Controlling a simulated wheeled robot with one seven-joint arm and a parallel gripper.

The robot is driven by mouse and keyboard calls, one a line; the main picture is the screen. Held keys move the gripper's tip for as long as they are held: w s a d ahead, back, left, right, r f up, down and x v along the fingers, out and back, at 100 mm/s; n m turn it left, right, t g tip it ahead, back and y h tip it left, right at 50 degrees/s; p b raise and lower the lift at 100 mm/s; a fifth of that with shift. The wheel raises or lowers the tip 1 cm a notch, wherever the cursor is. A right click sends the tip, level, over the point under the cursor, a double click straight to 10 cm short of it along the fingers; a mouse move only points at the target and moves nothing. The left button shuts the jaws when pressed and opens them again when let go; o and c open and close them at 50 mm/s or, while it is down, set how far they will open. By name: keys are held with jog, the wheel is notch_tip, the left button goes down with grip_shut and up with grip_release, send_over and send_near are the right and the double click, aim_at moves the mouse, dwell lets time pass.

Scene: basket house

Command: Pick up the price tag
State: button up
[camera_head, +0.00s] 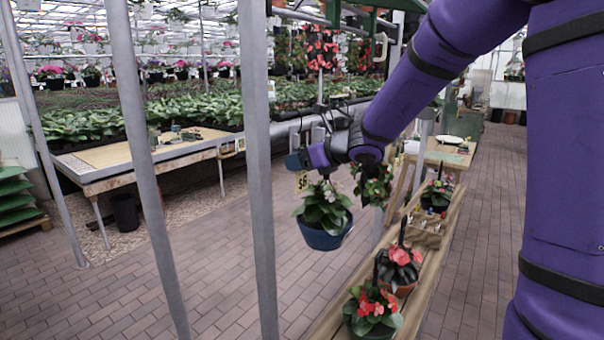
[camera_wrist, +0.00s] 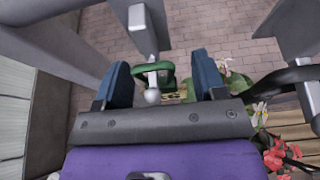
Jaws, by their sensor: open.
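A small yellow price tag (camera_head: 302,181) marked "$6" hangs in the head view, just above the leaves of a plant in a blue hanging pot (camera_head: 326,236). My gripper (camera_head: 297,161) is at the tag's upper edge in that view; whether it touches the tag I cannot tell. In the wrist view my gripper (camera_wrist: 163,80) shows two dark blue fingers spread wide apart, with nothing clamped between them. A metal rod with a rounded white end and a green object show beyond the gap.
Grey metal posts (camera_head: 262,180) stand close in front on the left. A wooden plank shelf (camera_head: 432,260) with potted red flowers (camera_head: 371,308) runs along the right. Another hanging plant (camera_head: 375,188) is close behind my gripper.

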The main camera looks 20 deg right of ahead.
jog(key=c, duration=0.8)
jog(key=shift+r, duration=0.1)
jog(key=shift+r, duration=0.55)
jog(key=shift+s+d+r, duration=0.15)
jog(key=shift+s+r, duration=0.05)
jog(key=s+d, duration=0.3)
jog(key=s, duration=0.1)
jog(key=s+d, duration=0.4)
jog(key=s, duration=0.1)
jog(key=s+d, duration=0.3)
jog(key=s, duration=0.2)
jog(key=shift+s+d, duration=0.15)
